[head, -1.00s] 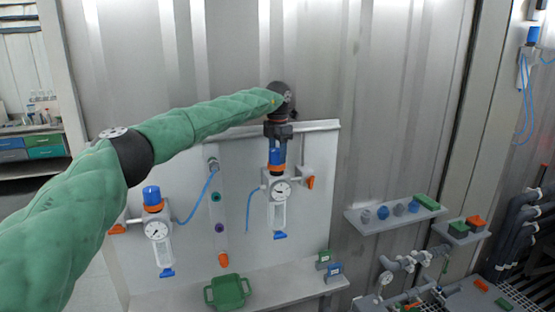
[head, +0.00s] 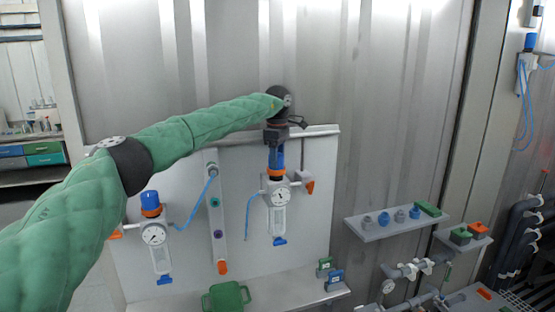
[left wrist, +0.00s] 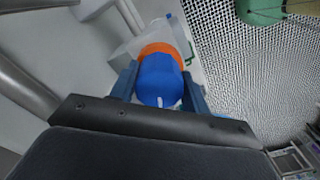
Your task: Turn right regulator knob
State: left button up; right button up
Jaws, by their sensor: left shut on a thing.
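The right regulator (head: 278,195) is mounted on the grey panel, with a round gauge, an orange ring and a clear bowl with a blue tip below. My left gripper (head: 277,158) comes down on it from above and is shut on its blue knob. In the left wrist view the blue knob (left wrist: 160,80) sits between the two fingers of my left gripper (left wrist: 158,92), with the orange ring beyond it. A white mark shows on the knob's end. The left regulator (head: 154,233), with its own blue knob, is free. My right gripper is not in view.
A blue hose and a strip with coloured ports (head: 216,210) stand between the regulators. A shelf (head: 390,224) with small blue and grey parts is at the right. Pipes run along the far right.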

pick_arm(q)
jog(key=m, duration=0.3)
jog(key=shift+a+r, duration=0.1)
jog(key=shift+r, duration=0.1)
jog(key=shift+m, duration=0.7)
jog(key=o, duration=1)
jog(key=shift+f, duration=0.1)
